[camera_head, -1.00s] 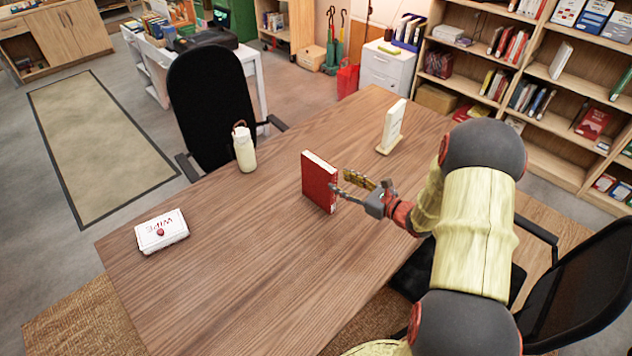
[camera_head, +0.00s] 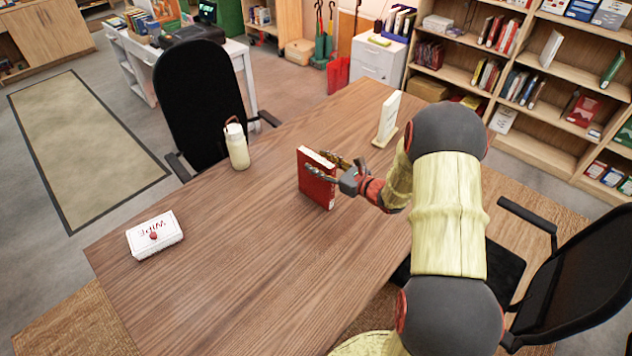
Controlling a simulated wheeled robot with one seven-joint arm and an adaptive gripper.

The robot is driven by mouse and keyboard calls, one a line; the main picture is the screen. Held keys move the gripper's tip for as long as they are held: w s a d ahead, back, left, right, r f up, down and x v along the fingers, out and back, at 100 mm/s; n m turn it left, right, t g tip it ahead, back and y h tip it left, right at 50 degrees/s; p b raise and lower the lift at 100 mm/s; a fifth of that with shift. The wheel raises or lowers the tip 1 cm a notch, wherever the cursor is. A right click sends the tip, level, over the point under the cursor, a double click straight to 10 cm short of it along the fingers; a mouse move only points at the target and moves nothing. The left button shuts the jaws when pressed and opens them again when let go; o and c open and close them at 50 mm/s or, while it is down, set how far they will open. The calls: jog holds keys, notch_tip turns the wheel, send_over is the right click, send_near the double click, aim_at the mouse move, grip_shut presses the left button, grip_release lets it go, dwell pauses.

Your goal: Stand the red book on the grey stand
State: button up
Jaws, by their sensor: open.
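The red book (camera_head: 314,186) stands upright on the wooden table near its middle, its white page edges facing up. My gripper (camera_head: 326,167) is at the book's upper right part, with its fingers apart. One finger lies across the near red cover and the other is on the far side, partly hidden by the book. I cannot tell whether the fingers touch the book. A pale stand (camera_head: 382,141) with a cream upright panel (camera_head: 389,116) is at the table's far right, beyond my gripper. I see no clearly grey stand; this one looks cream.
A cream bottle (camera_head: 237,148) stands near the table's far left edge. A white wipes pack (camera_head: 154,236) lies at the left. The wooden table (camera_head: 230,270) is bare in front of the book. Black chairs (camera_head: 200,100) stand at both sides, and shelves are behind.

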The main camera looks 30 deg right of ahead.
jog(key=shift+x, duration=0.9)
jog(key=shift+s, duration=0.1)
jog(key=shift+c, duration=0.5)
grip_shut()
